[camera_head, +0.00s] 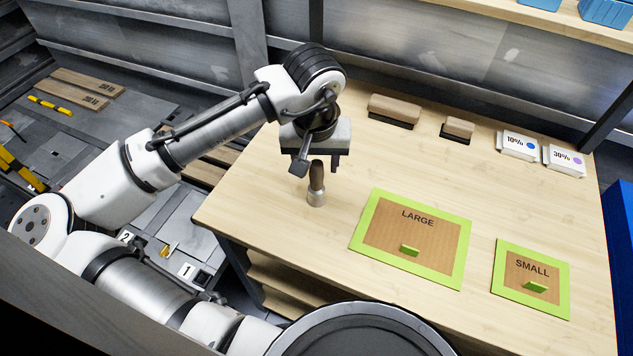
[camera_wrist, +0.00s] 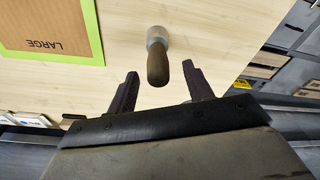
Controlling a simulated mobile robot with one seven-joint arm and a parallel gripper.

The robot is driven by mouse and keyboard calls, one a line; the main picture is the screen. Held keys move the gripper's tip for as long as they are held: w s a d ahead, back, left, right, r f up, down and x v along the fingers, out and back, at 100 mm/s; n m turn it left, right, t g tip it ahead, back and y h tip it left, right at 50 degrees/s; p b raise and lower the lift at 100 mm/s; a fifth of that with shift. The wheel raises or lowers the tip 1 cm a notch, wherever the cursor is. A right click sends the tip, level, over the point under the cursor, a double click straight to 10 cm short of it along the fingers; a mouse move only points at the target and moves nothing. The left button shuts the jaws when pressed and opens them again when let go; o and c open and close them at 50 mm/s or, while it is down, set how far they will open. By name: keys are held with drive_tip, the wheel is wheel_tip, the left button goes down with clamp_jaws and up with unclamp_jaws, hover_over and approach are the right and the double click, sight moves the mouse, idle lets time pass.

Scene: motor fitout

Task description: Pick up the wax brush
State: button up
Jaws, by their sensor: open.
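The wax brush (camera_head: 316,184) stands upright on the wooden table, with a dark brown handle on top and a grey metal base below. In the wrist view its handle (camera_wrist: 157,65) points toward my gripper, and its round grey base is beyond it. My gripper (camera_head: 318,165) is open and empty, above and close to the brush. In the wrist view my two dark fingers (camera_wrist: 160,82) lie to either side of the handle's line, with the handle's end near the gap between the tips. I cannot tell whether they touch it.
On the table (camera_head: 265,205), a LARGE board (camera_head: 384,242) and a SMALL board (camera_head: 514,287) with green borders lie right of the brush. Two brown blocks (camera_head: 395,107) (camera_head: 459,127) and white 10% and 30% boxes (camera_head: 519,142) (camera_head: 564,158) stand along the back. The table around the brush is clear.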

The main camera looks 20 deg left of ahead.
sight(317, 183)
drive_tip(key=shift+w+f, duration=0.15)
drive_tip(key=shift+f, duration=0.6)
drive_tip(key=shift+w+f, duration=0.1)
drive_tip(key=shift+f, duration=0.6)
drive_tip(key=shift+c, duration=0.2)
drive_tip(key=c, duration=1)
drive_tip(key=shift+r, duration=0.15)
